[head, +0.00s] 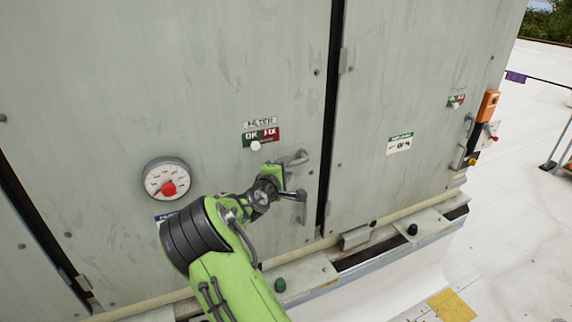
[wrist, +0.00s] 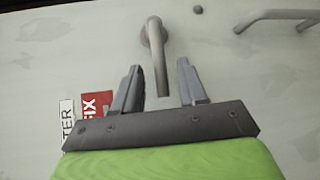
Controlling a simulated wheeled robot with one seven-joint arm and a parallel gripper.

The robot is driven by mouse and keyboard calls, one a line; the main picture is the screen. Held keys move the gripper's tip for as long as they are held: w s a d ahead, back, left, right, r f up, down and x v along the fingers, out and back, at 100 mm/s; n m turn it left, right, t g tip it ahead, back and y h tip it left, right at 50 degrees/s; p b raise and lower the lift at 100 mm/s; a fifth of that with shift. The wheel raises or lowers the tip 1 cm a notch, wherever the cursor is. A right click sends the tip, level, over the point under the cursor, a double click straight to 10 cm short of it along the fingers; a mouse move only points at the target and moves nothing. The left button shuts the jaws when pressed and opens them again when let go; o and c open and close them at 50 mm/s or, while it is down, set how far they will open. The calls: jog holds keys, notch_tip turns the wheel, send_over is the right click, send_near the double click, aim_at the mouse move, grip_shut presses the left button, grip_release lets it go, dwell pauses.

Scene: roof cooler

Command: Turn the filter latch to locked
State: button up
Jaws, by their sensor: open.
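The filter latch (wrist: 154,40) is a grey metal lever on the unit's panel. In the wrist view its round pivot is at the top and its arm points down between my jaws. In the head view the latch (head: 297,158) is right of and below the filter label, its arm pointing left. My gripper (wrist: 160,68) is open. Its fingers stand on either side of the lever's free end, with a visible gap on each side. The red part of the filter label (wrist: 96,104) is partly hidden behind my gripper. In the head view my gripper (head: 282,172) partly hides the latch area.
A fixed bar handle (head: 297,194) sits just below the latch; it also shows in the wrist view (wrist: 285,15). A gauge with a red centre (head: 167,181) is to the left. A dark panel gap (head: 329,120) runs to the right. A ledge (head: 300,272) lies below.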

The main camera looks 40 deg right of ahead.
jog(key=shift+w+d+f, duration=0.1)
jog(key=shift+w+d, duration=0.1)
jog(key=shift+d, duration=0.3)
grip_shut()
jog(key=shift+f, duration=0.15)
